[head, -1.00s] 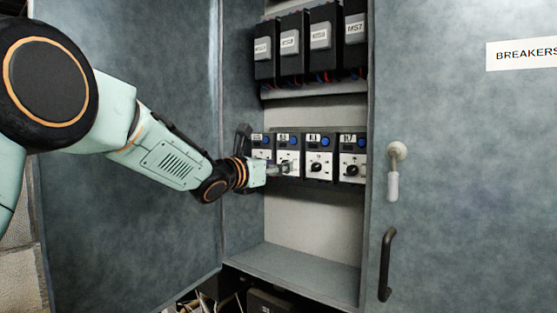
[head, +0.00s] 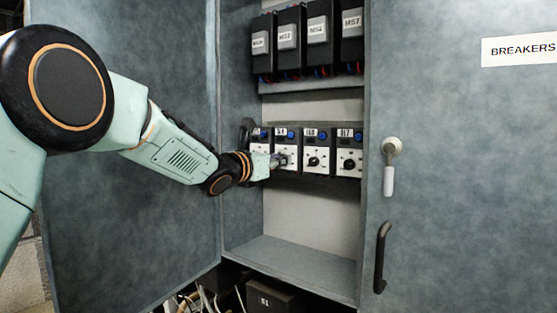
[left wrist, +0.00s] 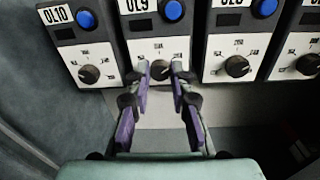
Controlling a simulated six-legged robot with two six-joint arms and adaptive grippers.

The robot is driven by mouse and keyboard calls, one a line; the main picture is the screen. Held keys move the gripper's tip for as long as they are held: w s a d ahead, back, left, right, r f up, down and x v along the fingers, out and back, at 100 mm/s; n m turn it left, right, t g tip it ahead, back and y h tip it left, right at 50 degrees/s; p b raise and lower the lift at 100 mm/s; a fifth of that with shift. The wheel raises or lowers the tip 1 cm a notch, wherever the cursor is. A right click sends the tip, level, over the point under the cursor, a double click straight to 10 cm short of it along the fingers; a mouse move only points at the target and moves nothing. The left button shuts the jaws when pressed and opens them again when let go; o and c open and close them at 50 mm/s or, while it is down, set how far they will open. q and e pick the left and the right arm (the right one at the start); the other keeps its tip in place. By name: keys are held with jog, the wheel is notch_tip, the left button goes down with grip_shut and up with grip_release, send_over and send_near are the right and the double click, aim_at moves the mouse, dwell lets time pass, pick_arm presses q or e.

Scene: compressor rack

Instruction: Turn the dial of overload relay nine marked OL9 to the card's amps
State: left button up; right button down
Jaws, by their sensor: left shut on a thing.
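Overload relay nine, marked OL9 (left wrist: 152,47), is near the top middle of the left wrist view, with a blue button and a white dial face. Its black dial (left wrist: 160,69) sits between the fingertips of my left gripper (left wrist: 159,70), which is shut on it. In the head view the left gripper (head: 279,161) reaches from the left to the second relay (head: 287,149) of the lower row, partly covering its dial. The dial's pointer and scale figures are too small to read. No amps card is seen. My right gripper is not in view.
Relay OL10 (left wrist: 84,45) is left of it, another relay (left wrist: 236,44) right, both close. Motor starters (head: 317,32) hang above. The cabinet's open left door (head: 130,215) and the BREAKERS door (head: 450,200) flank the opening. The cabinet floor (head: 295,265) is clear.

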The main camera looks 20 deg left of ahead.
pick_arm(q)
jog(key=shift+a+r, duration=0.1)
jog(key=shift+r, duration=0.05)
grip_shut()
jog(key=shift+r, duration=0.1)
jog(key=shift+n+g+h+p, duration=0.25)
jog(key=shift+n+p, duration=1.65)
jog(key=shift+n, duration=6.8)
jog(key=shift+n+g+h+p, duration=0.25)
jog(key=shift+n+p, duration=1.6)
jog(key=shift+n, duration=6.85)
jog(key=shift+f, duration=0.2)
